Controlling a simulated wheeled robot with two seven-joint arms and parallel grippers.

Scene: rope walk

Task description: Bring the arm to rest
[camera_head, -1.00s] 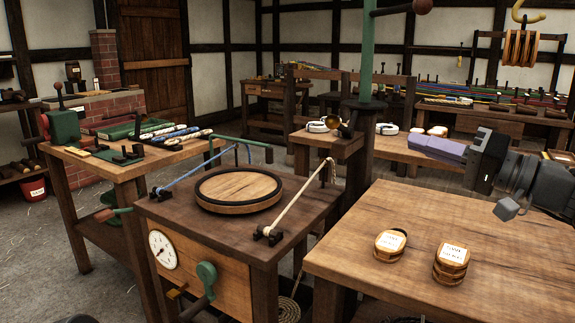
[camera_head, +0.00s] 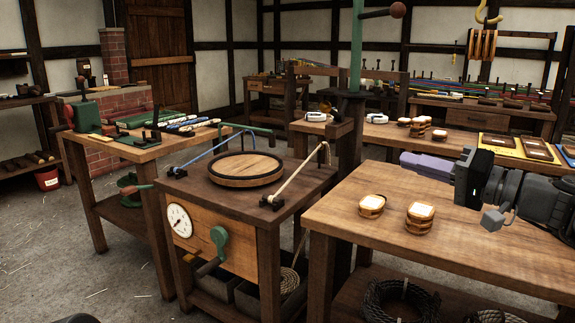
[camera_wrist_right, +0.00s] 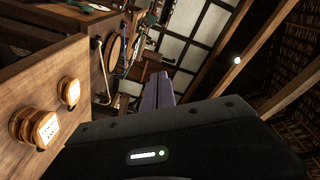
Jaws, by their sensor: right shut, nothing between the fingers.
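My right arm comes in from the right in the head view. Its gripper (camera_head: 425,166) has purple fingers, shut with nothing between them. It hangs in the air above the far right of the wooden table and points left. In the right wrist view the same purple fingers (camera_wrist_right: 164,90) are together and empty, in front of the dark wrist housing. My left gripper is not in view.
A green post (camera_head: 356,55) rises behind.

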